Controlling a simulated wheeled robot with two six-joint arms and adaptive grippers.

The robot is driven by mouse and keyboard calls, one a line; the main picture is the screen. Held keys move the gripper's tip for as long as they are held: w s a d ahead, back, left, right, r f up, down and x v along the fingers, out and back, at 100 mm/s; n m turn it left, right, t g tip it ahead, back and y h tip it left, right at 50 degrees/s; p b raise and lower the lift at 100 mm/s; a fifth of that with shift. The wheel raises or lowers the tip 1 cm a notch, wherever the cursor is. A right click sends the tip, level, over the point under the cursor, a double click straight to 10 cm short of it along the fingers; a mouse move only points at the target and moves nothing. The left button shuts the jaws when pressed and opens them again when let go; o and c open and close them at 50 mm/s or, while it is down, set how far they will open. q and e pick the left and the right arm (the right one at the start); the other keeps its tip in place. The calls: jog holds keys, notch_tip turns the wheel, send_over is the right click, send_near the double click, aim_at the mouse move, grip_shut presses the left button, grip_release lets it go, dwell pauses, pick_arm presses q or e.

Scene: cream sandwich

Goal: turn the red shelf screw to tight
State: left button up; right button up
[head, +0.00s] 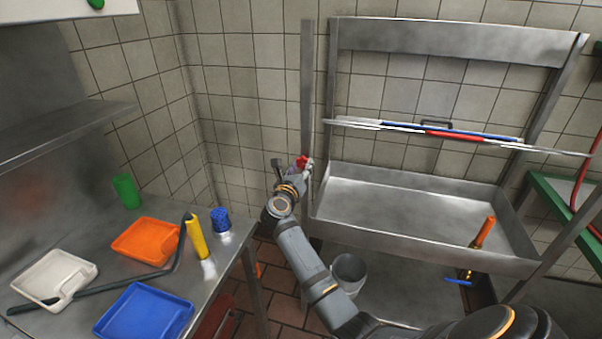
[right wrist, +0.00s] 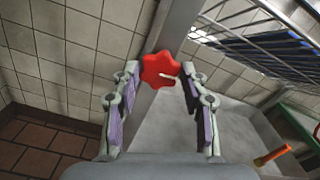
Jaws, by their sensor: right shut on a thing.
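The red shelf screw (right wrist: 158,68) is a star-shaped knob on the metal upright of the shelf unit, with a small pale pointer on its right side. It shows small in the head view (head: 301,161), partly hidden by my gripper. My right gripper (right wrist: 160,75) has a fingertip on each side of the knob and is shut on it. In the head view my right gripper (head: 305,168) is at the left post of the shelf unit. My left gripper is in neither view.
A metal shelf unit (head: 420,228) with a wire shelf (head: 350,123) stands right of the post. Left is a steel table with orange (head: 146,238), blue (head: 145,312) and white (head: 52,274) trays, a yellow-handled tool (head: 196,236) and cups. A bucket (head: 349,270) stands below.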

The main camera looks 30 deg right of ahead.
jog(key=shift+f+m+b, duration=0.15)
jog(key=shift+m+b, duration=0.2)
jog(key=shift+m, duration=0.25)
jog(key=o, duration=1.2)
jog(key=shift+c, duration=0.2)
jog(key=v, duration=0.7)
jog(key=shift+s+a, duration=0.2)
